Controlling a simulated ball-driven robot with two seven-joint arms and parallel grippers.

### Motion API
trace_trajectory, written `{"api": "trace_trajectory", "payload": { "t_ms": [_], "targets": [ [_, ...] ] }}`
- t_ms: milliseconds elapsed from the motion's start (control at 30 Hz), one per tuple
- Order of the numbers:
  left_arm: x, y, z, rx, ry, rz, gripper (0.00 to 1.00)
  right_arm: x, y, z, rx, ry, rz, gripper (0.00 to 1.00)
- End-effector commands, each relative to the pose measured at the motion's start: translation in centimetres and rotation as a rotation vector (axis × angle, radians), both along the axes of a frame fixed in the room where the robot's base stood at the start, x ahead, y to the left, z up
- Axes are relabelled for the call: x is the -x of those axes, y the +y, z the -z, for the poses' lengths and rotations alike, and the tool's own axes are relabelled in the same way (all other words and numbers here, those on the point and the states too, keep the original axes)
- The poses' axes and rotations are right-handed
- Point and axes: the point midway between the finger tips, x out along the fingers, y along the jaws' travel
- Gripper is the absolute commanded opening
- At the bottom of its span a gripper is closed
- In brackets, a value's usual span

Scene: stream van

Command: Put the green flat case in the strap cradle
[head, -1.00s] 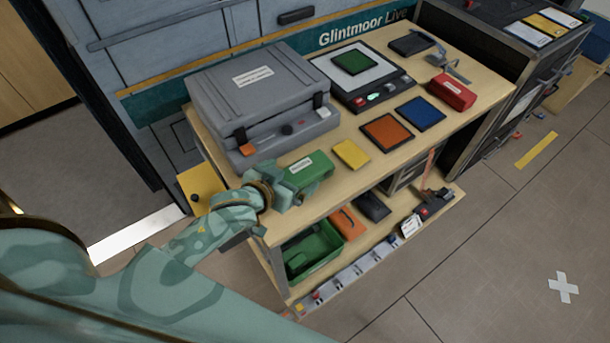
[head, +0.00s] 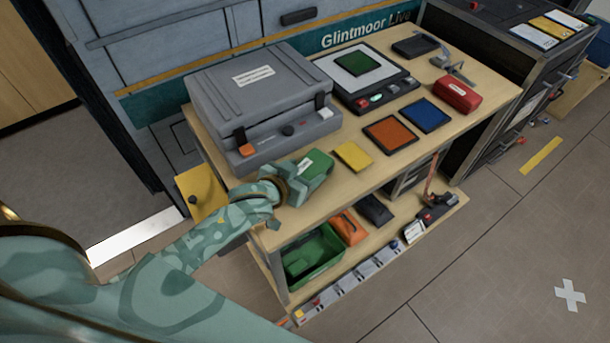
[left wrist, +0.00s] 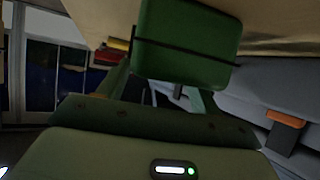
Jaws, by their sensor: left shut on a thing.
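My left gripper (head: 301,183) is shut on a green case (head: 317,163) with a white label, at the front left of the bench top. In the left wrist view the green case (left wrist: 185,42) has rounded corners and a dark line across it. The fingers hide part of it, and I cannot tell whether it touches the bench. A dark holder with a red upright strip (head: 431,183) stands at the right end of the lower shelf. I cannot tell whether it is the strap cradle. My right gripper is not in view.
A large grey case (head: 262,88) stands close behind my gripper. Yellow (head: 353,156), orange (head: 389,133) and blue (head: 425,114) squares and a red case (head: 457,95) lie to the right. A green bin (head: 314,257) and an orange pouch (head: 348,228) are on the lower shelf.

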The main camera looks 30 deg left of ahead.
Motion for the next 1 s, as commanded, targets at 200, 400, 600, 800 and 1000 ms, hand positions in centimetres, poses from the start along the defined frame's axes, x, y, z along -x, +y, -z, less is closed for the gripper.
{"api": "trace_trajectory", "payload": {
  "t_ms": [200, 400, 600, 800, 1000],
  "targets": [
    [0.2, 0.0, 0.4, 0.002, 0.009, -0.001, 0.26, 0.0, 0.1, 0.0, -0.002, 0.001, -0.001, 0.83],
    [0.2, 0.0, -0.9, 0.002, 0.008, -0.002, 0.13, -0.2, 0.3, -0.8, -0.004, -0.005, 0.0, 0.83],
    [1.3, -0.1, -4.7, 0.002, 0.003, -0.001, 0.05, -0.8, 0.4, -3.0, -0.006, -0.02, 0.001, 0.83],
    [5.4, -0.4, -9.9, 0.004, 0.002, -0.001, 0.05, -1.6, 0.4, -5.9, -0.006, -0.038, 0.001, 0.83],
    [10.6, -0.8, -11.5, 0.003, 0.006, -0.002, 0.05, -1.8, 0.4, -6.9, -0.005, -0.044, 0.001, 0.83]
  ]
}}
